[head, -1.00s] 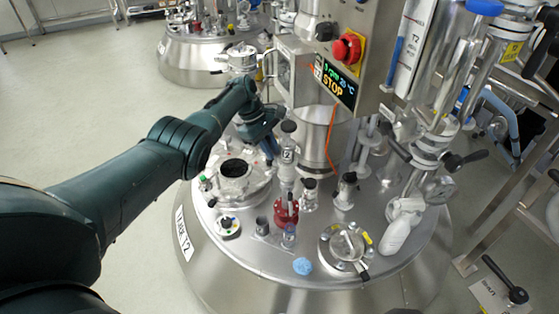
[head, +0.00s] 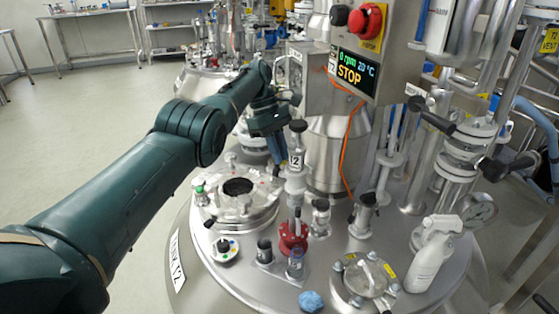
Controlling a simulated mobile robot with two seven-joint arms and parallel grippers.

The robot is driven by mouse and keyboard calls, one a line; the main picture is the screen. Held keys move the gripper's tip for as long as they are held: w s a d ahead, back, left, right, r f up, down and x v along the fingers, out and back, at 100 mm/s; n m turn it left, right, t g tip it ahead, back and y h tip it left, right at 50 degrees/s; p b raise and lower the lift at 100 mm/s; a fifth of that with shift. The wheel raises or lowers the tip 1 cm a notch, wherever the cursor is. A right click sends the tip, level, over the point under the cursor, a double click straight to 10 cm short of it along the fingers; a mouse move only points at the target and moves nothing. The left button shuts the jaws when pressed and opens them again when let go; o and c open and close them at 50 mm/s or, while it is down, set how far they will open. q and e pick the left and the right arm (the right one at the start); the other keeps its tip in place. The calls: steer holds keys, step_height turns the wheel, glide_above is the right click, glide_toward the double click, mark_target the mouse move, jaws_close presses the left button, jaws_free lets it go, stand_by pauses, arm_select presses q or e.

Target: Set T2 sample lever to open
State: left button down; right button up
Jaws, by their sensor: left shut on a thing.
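My right gripper is not in view.
The control box display (head: 354,70) reads STOP above and right of the valve. An orange cable hangs below it.

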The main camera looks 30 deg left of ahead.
arm_select(q)
steer(key=shift+a+r, duration=0.1)
stand_by(0.3)
steer(key=c, duration=1.4)
jaws_free()
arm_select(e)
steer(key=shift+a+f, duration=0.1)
arm_select(q)
steer(key=shift+r, duration=0.25)
step_height(320, 180, up, 5)
steer(key=p, duration=0.3)
step_height(320, 180, up, 4)
steer(key=p, duration=0.3)
steer(key=shift+f, duration=0.25)
steer(key=shift+r+p, duration=0.45)
steer(key=shift+p, duration=0.15)
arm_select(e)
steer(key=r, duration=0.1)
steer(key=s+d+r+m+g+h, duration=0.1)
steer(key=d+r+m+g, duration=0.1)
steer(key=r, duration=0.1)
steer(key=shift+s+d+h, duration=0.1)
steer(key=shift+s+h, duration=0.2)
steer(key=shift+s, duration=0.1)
